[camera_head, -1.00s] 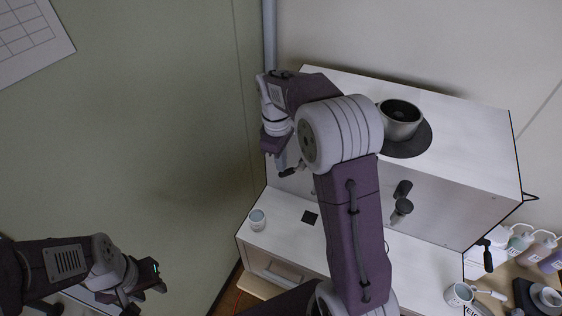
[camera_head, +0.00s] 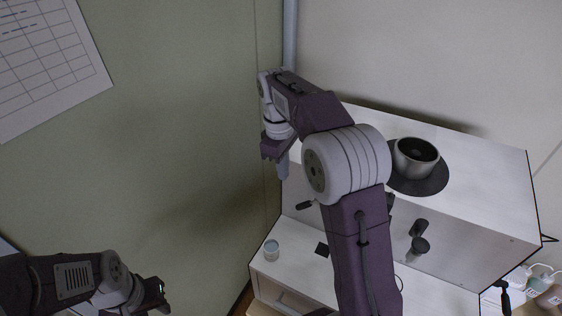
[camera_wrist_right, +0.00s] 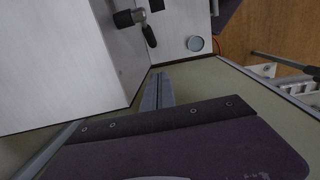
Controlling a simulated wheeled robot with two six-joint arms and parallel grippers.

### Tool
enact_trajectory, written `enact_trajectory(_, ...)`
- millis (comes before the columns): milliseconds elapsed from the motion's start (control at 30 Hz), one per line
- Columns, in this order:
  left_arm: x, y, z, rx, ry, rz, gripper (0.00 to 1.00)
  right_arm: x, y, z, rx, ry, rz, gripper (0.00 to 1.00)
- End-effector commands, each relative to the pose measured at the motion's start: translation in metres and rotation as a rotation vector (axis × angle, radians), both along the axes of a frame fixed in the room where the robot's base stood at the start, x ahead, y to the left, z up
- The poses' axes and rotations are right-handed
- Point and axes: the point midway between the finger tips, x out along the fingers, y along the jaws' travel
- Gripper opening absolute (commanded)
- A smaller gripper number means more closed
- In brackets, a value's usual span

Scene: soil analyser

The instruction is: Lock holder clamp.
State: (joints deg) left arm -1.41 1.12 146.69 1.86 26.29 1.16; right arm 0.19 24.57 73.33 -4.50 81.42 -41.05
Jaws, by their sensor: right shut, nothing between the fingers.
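A dark clamp lever (camera_head: 305,205) sticks out from the front of the white analyser box, left of my right forearm; its mount is hidden by the arm. In the right wrist view the grey clamp (camera_wrist_right: 130,18) and its dark lever (camera_wrist_right: 150,36) show near the top. My right gripper (camera_head: 283,170) is shut and empty, above and left of the lever and apart from it. Its closed fingers (camera_wrist_right: 157,90) also show in the wrist view. My left gripper (camera_head: 160,298) is at the lower left, far from the clamp; its opening is unclear.
The white box (camera_head: 480,180) carries a metal pot (camera_head: 415,157) on a dark disc. A second dark fitting (camera_head: 418,245) is on its front. A small cup (camera_head: 271,250) and a black square (camera_head: 322,250) are on the lower ledge. A wall is close on the left.

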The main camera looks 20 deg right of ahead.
Motion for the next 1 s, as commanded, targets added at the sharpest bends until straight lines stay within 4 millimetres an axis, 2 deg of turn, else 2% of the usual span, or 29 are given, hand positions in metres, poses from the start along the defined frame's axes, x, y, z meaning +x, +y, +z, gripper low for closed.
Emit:
enact_trajectory(133,0.0,0.0,0.002,0.0,-0.001,0.0,0.36,0.001,0.003,0.021,0.0,-0.001,0.001,0.0)
enact_trajectory(367,0.0,0.0,0.002,0.0,-0.001,0.0,0.36,0.001,0.004,0.028,0.0,0.0,-0.013,0.0)
enact_trajectory(433,0.0,0.0,0.002,0.0,-0.001,0.0,0.36,0.001,0.004,0.028,0.0,-0.007,-0.099,0.0)
enact_trajectory(533,0.0,0.0,0.002,0.0,-0.001,0.0,0.36,0.001,-0.004,0.027,-0.026,-0.038,-0.401,0.0)
enact_trajectory(667,0.0,0.0,0.002,0.0,-0.001,0.0,0.36,-0.004,-0.022,0.021,-0.119,-0.117,-0.937,0.0)
enact_trajectory(700,0.0,0.0,0.003,0.0,-0.001,0.0,0.36,-0.005,-0.024,0.02,-0.15,-0.155,-1.084,0.0)
enact_trajectory(800,0.0,0.0,0.003,0.0,-0.001,0.0,0.36,-0.008,-0.02,0.018,-0.217,-0.274,-1.388,0.0)
enact_trajectory(900,0.0,0.0,0.004,0.0,-0.001,0.0,0.36,-0.01,-0.006,0.018,-0.257,-0.404,-1.56,0.0)
enact_trajectory(1000,0.0,0.0,0.006,0.0,-0.001,0.0,0.36,-0.014,0.026,0.018,-0.275,-0.461,-1.471,0.0)
